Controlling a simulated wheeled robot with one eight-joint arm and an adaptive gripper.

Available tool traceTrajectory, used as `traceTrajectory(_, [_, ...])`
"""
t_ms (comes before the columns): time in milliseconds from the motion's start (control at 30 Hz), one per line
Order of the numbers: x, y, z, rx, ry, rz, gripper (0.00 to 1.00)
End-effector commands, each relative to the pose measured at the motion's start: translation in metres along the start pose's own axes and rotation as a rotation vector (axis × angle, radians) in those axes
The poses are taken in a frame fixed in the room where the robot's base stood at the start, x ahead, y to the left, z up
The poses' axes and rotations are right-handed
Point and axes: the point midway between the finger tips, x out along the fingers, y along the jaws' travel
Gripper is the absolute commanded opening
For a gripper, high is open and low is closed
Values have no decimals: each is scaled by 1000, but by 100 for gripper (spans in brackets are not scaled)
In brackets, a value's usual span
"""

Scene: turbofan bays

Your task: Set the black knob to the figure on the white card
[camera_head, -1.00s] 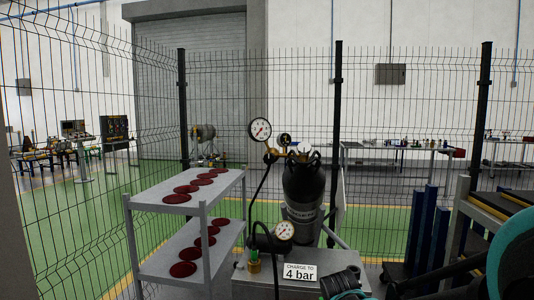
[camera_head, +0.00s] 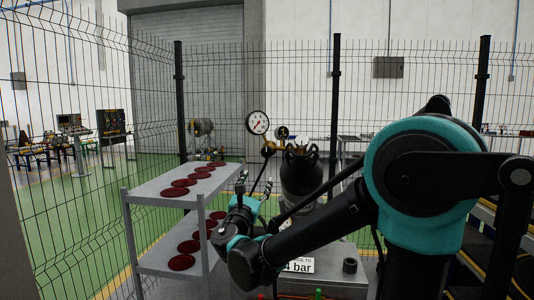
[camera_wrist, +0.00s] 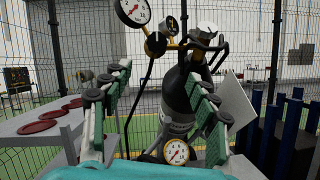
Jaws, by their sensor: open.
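The black knob (camera_wrist: 155,44) is on the brass regulator, below the large white gauge (camera_wrist: 132,10), and lies ahead of my gripper. The large gauge also shows in the head view (camera_head: 258,123). A smaller gauge (camera_wrist: 168,26) sits beside it. My gripper (camera_wrist: 160,80) is open and empty, its fingers pointing towards the regulator and apart from the knob. In the head view my gripper (camera_head: 254,192) is left of the dark cylinder (camera_head: 302,175). The gauge needles are too small to read exactly.
A lower gauge (camera_wrist: 175,152) shows between my fingers near the bottom. A grey shelf cart (camera_head: 150,197) with dark red discs stands left. The wire fence (camera_head: 220,90) runs behind. Blue posts (camera_wrist: 270,125) stand right of the cylinder.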

Motion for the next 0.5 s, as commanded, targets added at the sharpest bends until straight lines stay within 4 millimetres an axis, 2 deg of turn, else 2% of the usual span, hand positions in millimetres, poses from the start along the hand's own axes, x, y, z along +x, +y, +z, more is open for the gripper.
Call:
traceTrajectory(167, [10,7,3,-18,-13,13,59])
traceTrajectory(500, [72,6,3,-16,-12,10,59])
